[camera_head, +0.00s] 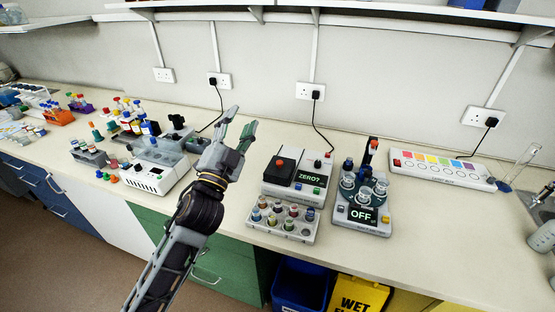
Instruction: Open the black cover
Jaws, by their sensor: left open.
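A black cover (283,169) lies flat on the left part of a white device (291,192) whose display reads "ZERO?". A red knob (280,162) shows on the cover, which looks shut. My left gripper (241,124) is open and empty, raised with its fingers pointing away to the back. It is left of the device and apart from the cover. My right gripper is not in view.
A rack of vials (283,222) stands in front of the device. A carousel device (363,203) reading "OFF" is to its right. A white box device (155,175) stands left of my arm. A black cable runs behind to the wall socket. The bench (440,230) is clear at front right.

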